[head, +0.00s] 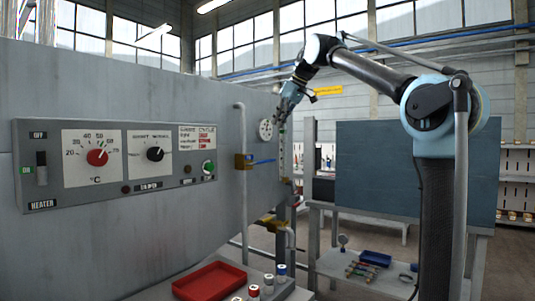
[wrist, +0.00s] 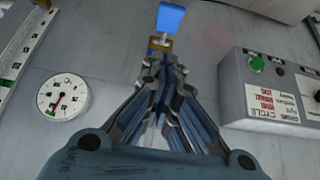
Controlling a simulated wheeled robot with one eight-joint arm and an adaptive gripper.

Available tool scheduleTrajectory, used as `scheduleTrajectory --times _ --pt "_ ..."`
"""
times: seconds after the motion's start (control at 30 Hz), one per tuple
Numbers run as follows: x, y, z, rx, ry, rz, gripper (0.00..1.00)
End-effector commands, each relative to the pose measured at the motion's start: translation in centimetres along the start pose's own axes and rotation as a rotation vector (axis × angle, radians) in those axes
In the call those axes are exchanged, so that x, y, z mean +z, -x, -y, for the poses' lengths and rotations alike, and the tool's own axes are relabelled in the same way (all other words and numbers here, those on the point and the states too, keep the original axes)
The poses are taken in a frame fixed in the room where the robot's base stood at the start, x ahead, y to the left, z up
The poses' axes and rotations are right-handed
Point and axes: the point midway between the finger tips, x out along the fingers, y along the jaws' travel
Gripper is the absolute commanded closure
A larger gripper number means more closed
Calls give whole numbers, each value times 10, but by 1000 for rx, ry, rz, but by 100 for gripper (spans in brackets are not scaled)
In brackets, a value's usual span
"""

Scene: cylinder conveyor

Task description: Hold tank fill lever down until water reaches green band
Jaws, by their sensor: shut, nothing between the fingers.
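The blue fill lever (head: 264,161) sticks out to the right, about level, from a brass valve (head: 243,161) on the grey tank's pipe. In the wrist view the blue lever (wrist: 171,20) and its brass fitting (wrist: 160,44) lie just beyond my fingertips. My gripper (head: 281,116) is shut and empty, above and to the right of the lever in the head view. It also fills the middle of the wrist view (wrist: 162,62). The level scale (wrist: 20,48) with a green part shows at the wrist view's left edge. The water level cannot be made out.
A round dial (head: 265,130) sits on the tank beside the pipe. A control panel (head: 115,163) projects at left. A second brass valve with a yellow handle (head: 272,223) is lower down. A red tray (head: 209,281) and small bottles (head: 268,283) stand below.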

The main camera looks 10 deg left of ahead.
Motion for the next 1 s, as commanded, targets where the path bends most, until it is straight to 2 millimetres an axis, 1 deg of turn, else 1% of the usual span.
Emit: scheduleTrajectory --times 0.03,0.13,0.43,0.57,0.67,0.77,1.0 --pt "-6 0 2 -5 9 -4 100" --pt "-11 1 4 -8 19 -7 100" --pt "-11 0 4 -8 19 -7 100" --pt "-11 -5 4 -8 19 -7 100" --pt "-11 -15 4 -8 20 -7 100" --pt "-11 -30 4 -8 20 -7 100" --pt "-12 -73 5 -8 20 -7 100"
